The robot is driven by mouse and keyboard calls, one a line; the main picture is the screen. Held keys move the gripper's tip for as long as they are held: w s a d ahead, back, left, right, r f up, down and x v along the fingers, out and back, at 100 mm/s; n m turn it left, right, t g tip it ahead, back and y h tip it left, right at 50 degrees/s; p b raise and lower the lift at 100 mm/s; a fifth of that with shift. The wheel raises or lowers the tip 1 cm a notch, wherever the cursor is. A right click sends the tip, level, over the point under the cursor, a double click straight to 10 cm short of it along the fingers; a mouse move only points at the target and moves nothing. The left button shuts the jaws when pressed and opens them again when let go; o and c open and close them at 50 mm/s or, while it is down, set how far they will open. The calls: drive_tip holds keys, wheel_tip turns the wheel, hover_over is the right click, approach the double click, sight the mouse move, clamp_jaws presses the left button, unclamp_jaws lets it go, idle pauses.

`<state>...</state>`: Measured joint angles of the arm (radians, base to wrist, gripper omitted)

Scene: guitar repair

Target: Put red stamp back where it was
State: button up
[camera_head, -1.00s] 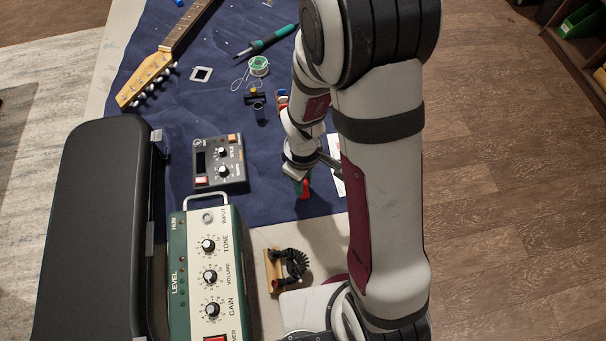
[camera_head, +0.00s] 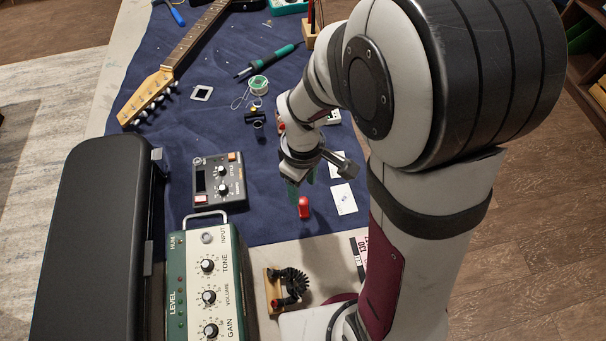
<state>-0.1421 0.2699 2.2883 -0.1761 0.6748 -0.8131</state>
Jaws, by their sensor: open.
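The red stamp (camera_head: 304,208) stands on the blue mat (camera_head: 270,228) close to its near edge. My gripper (camera_head: 300,186) is just above and behind the stamp in the picture, with green fingertips. It is open, and a small gap seems to show between it and the stamp. My forearm hides part of the mat behind the gripper.
White cards (camera_head: 344,198) lie right of the stamp. A black pedal (camera_head: 219,180) and a green amplifier (camera_head: 209,275) stand to the left. A wooden holder with a coiled black cable (camera_head: 289,285) is in front. Bare mat lies between pedal and stamp.

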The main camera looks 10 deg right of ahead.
sight(303, 200)
drive_tip(key=s+r+m+y, duration=0.1)
drive_tip(key=s+r+m, duration=1.1)
drive_tip(key=s+m, duration=0.2)
drive_tip(key=shift+s+d+m+y, duration=0.3)
drive_tip(key=shift+s+y, duration=0.1)
drive_tip(key=shift+s, duration=0.5)
